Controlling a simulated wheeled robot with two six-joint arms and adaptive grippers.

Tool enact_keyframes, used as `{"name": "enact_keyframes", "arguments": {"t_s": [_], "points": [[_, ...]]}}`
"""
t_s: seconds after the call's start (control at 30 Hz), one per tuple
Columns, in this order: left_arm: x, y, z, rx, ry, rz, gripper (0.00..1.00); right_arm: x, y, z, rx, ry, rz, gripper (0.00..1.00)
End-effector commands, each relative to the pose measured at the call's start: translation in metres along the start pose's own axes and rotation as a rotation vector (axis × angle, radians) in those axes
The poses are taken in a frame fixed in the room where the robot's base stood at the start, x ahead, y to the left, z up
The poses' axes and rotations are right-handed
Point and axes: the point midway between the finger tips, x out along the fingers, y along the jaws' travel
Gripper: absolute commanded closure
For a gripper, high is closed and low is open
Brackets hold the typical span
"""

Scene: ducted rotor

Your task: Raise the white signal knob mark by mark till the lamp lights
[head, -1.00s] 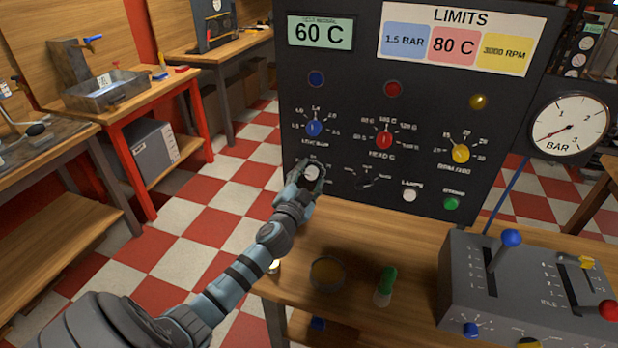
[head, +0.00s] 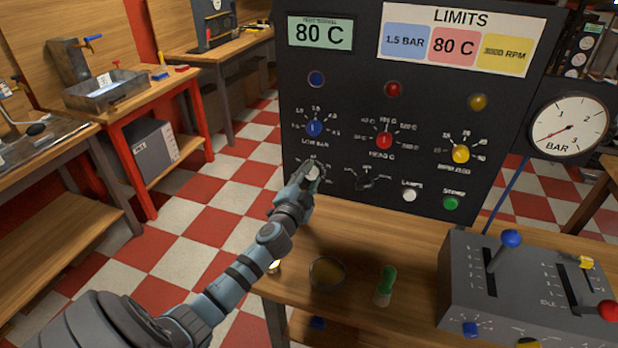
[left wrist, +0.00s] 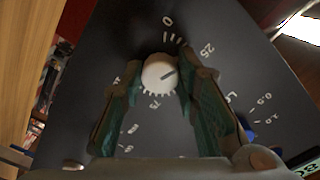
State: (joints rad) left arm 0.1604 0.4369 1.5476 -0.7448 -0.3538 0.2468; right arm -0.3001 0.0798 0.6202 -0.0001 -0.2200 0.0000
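The white signal knob (head: 312,172) sits low on the left of the dark panel. My left gripper (head: 313,168) is at the knob. In the left wrist view the white knob (left wrist: 158,73) lies between the fingertips, which close on it from both sides. Its dark pointer line is tilted toward the upper right, between the 0 and 25 marks in that view. The display (head: 320,34) reads 80 C. The blue lamp (head: 316,79), red lamp (head: 394,89) and yellow lamp (head: 478,102) all look dim. My right gripper is out of view.
The limits card (head: 455,38) shows 80 C on its red field. Blue, red (head: 384,141) and yellow dials sit above the knob. A lever box (head: 530,290), a green-topped item (head: 386,285) and a round dish (head: 327,272) stand on the wooden bench.

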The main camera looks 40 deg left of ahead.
Motion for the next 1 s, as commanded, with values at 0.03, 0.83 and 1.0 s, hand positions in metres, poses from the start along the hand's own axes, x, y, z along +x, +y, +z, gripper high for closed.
{"name": "enact_keyframes", "arguments": {"t_s": [0.03, 0.83, 1.0], "points": [[0.0, 0.0, 0.0, -0.001, -0.001, 0.001, 0.61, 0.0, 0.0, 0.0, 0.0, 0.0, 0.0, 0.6], [-0.099, 0.001, 0.0, -0.001, 0.001, 0.003, 0.52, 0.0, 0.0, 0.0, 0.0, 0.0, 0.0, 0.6], [-0.119, 0.001, 0.0, -0.001, 0.0, 0.001, 0.52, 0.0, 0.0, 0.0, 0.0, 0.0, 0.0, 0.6]]}}
